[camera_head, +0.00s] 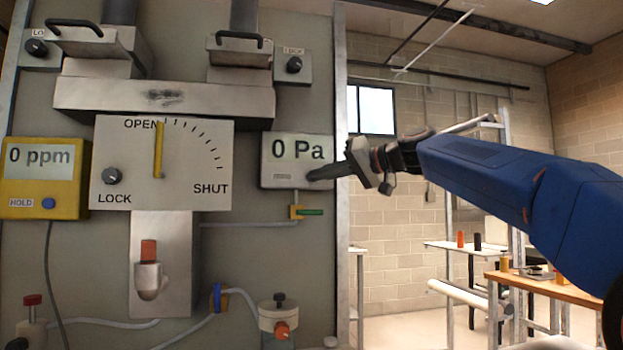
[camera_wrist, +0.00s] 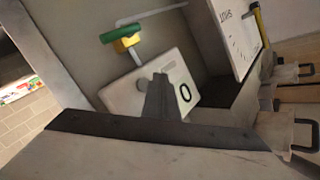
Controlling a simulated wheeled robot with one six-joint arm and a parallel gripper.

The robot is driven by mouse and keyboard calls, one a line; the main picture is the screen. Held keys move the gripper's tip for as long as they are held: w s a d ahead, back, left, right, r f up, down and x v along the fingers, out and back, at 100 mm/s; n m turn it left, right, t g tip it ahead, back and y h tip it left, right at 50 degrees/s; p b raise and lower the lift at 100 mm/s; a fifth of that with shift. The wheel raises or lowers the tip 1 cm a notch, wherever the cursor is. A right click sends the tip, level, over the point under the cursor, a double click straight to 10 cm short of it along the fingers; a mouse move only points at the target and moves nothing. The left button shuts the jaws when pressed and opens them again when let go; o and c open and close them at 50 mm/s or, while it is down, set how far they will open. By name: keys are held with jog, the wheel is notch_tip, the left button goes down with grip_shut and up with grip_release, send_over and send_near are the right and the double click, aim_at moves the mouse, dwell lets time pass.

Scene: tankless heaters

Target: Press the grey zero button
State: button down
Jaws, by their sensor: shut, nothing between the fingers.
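The grey meter (camera_head: 297,147) reads "0 Pa" and is mounted on the right part of the panel. Its lower face has a small label (camera_head: 283,176), too small to read. My gripper (camera_head: 312,177) is shut and empty, its tips at the meter's lower right face, hiding the spot right of the label. In the wrist view the shut gripper (camera_wrist: 160,78) reaches over the meter (camera_wrist: 122,94), partly covering its display. A small round grey button (camera_wrist: 142,83) shows just left of the fingertips. I cannot tell whether the tips touch the meter.
A yellow meter (camera_head: 45,170) with a blue button is at the far left. An OPEN/SHUT dial plate (camera_head: 200,170) stands left of the grey meter. A green-handled valve (camera_head: 309,212) sits just below it. A large metal bracket (camera_head: 165,99) juts out above.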

jog(key=s, duration=0.2)
jog(key=s+d, duration=0.1)
jog(key=shift+s, duration=0.35)
dwell(1.0)
